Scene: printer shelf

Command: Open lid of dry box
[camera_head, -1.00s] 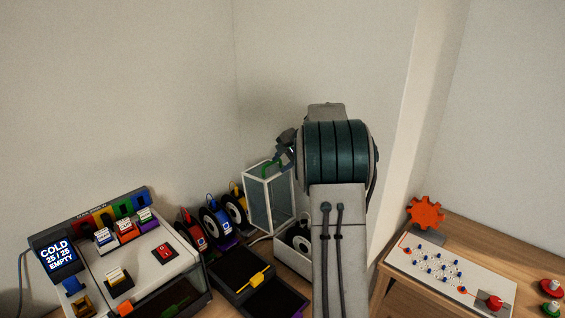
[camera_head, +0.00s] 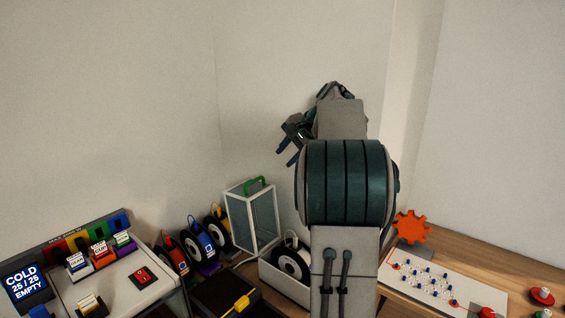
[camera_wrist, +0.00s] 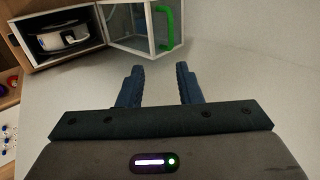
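The dry box (camera_head: 284,288) is a white box at the back of the table, with a spool (camera_head: 290,263) showing inside it. Its glass-paned, white-framed lid (camera_head: 254,222) stands upright at the box's left side, swung open, with a green handle (camera_head: 254,183) on it. In the wrist view the open box (camera_wrist: 95,42) with the spool (camera_wrist: 63,37), the lid (camera_wrist: 133,22) and the green handle (camera_wrist: 164,27) are at the top. My gripper (camera_head: 288,153) is above and right of the lid, apart from it. Its fingers (camera_wrist: 160,72) are spread with nothing between them.
Several colored spools (camera_head: 204,243) stand left of the lid. A printer-like machine with a display (camera_head: 24,283) is at the left. A dark tray with a yellow tab (camera_head: 239,303) is in front. A pegboard (camera_head: 440,283) and orange gear (camera_head: 412,228) are at the right. Walls close the back.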

